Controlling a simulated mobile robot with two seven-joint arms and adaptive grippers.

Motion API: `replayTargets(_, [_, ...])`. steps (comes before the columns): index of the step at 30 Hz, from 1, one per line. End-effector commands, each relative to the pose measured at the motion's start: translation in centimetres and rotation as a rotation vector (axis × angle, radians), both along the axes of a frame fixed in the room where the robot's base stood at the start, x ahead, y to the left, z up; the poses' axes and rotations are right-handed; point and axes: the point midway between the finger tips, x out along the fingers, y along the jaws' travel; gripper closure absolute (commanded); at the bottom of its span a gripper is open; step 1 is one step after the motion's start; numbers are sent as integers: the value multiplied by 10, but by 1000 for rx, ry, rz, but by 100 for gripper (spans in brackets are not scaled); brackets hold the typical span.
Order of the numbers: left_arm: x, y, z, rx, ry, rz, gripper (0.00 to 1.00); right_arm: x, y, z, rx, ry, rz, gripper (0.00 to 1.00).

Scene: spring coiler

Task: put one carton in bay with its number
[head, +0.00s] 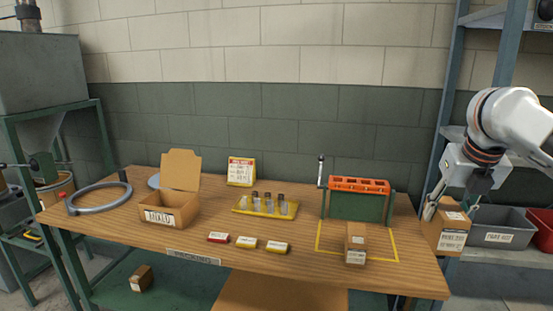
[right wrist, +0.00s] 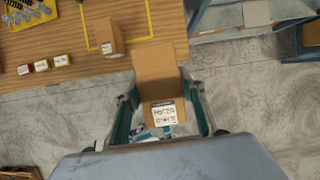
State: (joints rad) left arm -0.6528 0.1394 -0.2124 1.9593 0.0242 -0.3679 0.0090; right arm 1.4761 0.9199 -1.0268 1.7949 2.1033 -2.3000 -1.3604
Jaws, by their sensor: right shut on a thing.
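My right gripper (head: 458,203) is shut on a cardboard carton (head: 447,233) with a white label, held just off the right end of the bench. In the right wrist view the carton (right wrist: 157,72) sits between the two fingers (right wrist: 163,108), with a white printed label facing up. A second carton (head: 356,241) stands in the yellow outline on the bench; it also shows in the right wrist view (right wrist: 111,37). A grey bin (head: 498,236) with a label stands on the rack to the right of the held carton. I cannot read the numbers surely. My left gripper is out of view.
A red bin (head: 544,229) is beside the grey one. The rack's blue post (head: 433,160) stands close behind the held carton. The bench holds an orange-topped green device (head: 360,198), an open box (head: 172,203), and a yellow tray (head: 266,208). Another carton (head: 141,279) lies below.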

Motion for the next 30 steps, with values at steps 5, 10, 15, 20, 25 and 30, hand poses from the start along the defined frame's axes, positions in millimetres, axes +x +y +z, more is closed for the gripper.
replayTargets(5, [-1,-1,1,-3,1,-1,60,-5,19,-17,-2,-3,-172,99])
replayTargets(10, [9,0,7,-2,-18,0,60,-11,34,-33,-3,-3,-356,99])
replayTargets(15, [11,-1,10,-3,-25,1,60,-19,49,-51,-4,-4,-559,99])
replayTargets(20, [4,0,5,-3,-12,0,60,-28,61,-67,-5,-4,-766,99])
replayTargets(25, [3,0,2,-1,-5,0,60,-38,75,-85,-4,-3,-1011,99])
replayTargets(30, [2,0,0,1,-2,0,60,-51,87,-103,-4,-3,-1291,99])
